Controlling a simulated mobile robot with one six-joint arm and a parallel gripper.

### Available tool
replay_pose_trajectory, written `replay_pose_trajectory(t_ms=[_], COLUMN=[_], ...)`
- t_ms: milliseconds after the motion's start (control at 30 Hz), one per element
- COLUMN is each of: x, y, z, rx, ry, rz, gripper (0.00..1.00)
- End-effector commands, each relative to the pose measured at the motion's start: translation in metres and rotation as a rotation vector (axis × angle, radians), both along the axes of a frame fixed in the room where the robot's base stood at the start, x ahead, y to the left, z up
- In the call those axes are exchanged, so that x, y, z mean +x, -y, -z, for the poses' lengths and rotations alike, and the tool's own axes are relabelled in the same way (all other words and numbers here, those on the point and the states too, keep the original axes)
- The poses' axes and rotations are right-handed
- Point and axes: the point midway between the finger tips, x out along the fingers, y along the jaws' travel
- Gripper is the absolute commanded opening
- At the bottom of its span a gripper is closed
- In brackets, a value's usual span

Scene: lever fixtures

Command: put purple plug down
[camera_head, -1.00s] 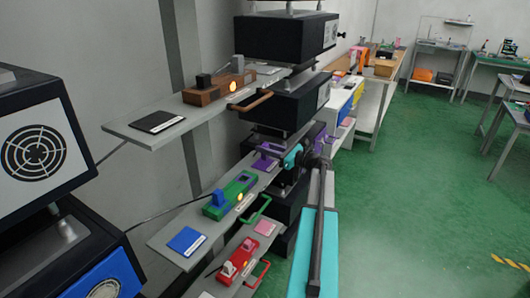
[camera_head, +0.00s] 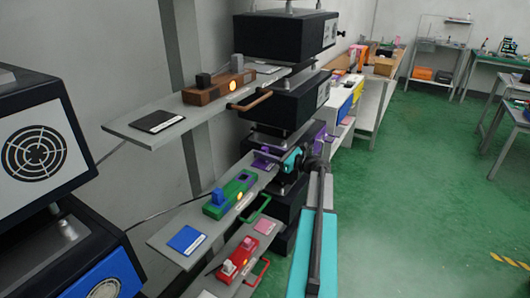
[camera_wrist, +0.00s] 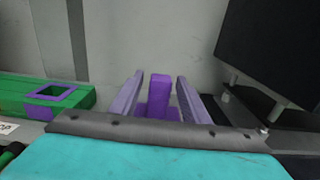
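The purple plug (camera_wrist: 159,95) stands upright on a purple pad (camera_wrist: 174,113) in the wrist view. My gripper (camera_wrist: 160,94) has one finger on each side of the plug, with a narrow gap showing on both sides. It is open around the plug and does not look closed on it. In the head view my gripper (camera_head: 284,161) is at the right end of the middle shelf, by the purple pad (camera_head: 263,164). My wrist hides most of that spot, and I cannot make out the plug there.
A green fixture (camera_head: 243,184) with a purple-framed socket (camera_wrist: 52,92) is to the left. A blue pad (camera_head: 187,240) lies on the same shelf. A red fixture (camera_head: 240,256) is below, a brown one (camera_head: 218,90) above. A black box (camera_wrist: 285,50) is close on the right.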

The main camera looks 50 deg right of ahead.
Motion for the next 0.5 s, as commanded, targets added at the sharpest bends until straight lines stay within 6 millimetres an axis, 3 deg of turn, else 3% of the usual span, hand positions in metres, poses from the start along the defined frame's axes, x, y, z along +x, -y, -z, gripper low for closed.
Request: replay_pose_trajectory(t_ms=[233,500], x=[0.0,-0.027], y=[0.0,0.006], z=[-0.004,-0.001], rx=[0.0,0.0], ry=[0.0,-0.001], rz=[0.0,0.002], gripper=[0.42,0.42])
